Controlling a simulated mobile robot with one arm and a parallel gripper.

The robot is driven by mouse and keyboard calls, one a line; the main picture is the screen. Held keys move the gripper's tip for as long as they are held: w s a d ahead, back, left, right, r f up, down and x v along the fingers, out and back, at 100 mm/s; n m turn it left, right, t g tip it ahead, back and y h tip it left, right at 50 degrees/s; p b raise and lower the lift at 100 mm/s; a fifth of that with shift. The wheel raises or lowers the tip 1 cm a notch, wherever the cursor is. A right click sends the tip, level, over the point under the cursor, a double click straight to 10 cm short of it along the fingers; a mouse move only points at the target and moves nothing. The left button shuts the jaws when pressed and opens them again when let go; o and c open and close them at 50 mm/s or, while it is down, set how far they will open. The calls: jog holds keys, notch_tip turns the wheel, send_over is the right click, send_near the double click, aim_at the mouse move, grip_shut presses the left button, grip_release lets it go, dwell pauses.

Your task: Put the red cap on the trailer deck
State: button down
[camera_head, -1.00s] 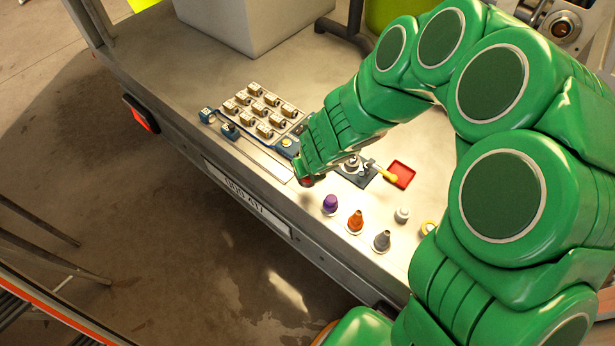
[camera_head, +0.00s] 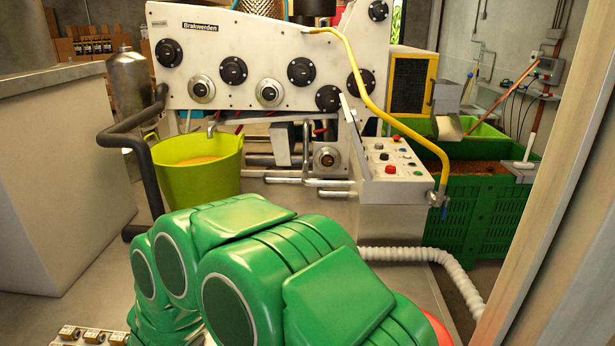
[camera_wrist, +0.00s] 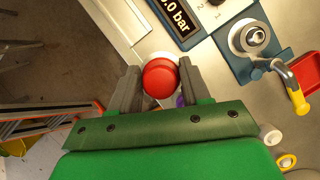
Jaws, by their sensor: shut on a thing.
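The red cap (camera_wrist: 160,80) is between the two dark fingers of my gripper (camera_wrist: 158,90) in the wrist view. The fingers are shut on its sides. A white rim shows just beyond the cap; I cannot tell whether the cap touches it or is held above it. The pale metal trailer deck (camera_wrist: 214,82) spreads to the right of the gripper, and its edge runs down the left, with the floor beyond. In the head view my green arm hides the gripper and the cap.
In the wrist view, a pressure display (camera_wrist: 176,18), a metal valve (camera_wrist: 249,38) with a yellow lever and a red tray (camera_wrist: 302,98) lie right of the gripper. A purple piece peeks out beside the right finger. The head view shows a press (camera_head: 285,45) and a lime tub (camera_head: 197,178).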

jog(key=w+d+r+m+t+h, duration=0.25)
jog(key=w+d+m, duration=0.35)
jog(key=w+d, duration=2.1)
jog(key=w+d+r+m+h, duration=0.1)
jog(key=d+m, duration=0.2)
jog(key=d, duration=1.6)
jog(key=w+d+r+m+h, duration=0.15)
jog(key=d+m, duration=0.25)
jog(key=d, duration=1.5)
send_near(414, 292)
jog(key=shift+w+d+r+y, duration=0.15)
jog(key=shift+w+d+y, duration=0.1)
jog(key=shift+w+y, duration=0.15)
jog(key=shift+w+d+f, duration=0.15)
jog(key=shift+w+f, duration=0.45)
jog(key=shift+f, duration=1.65)
jog(key=shift+f, duration=0.1)
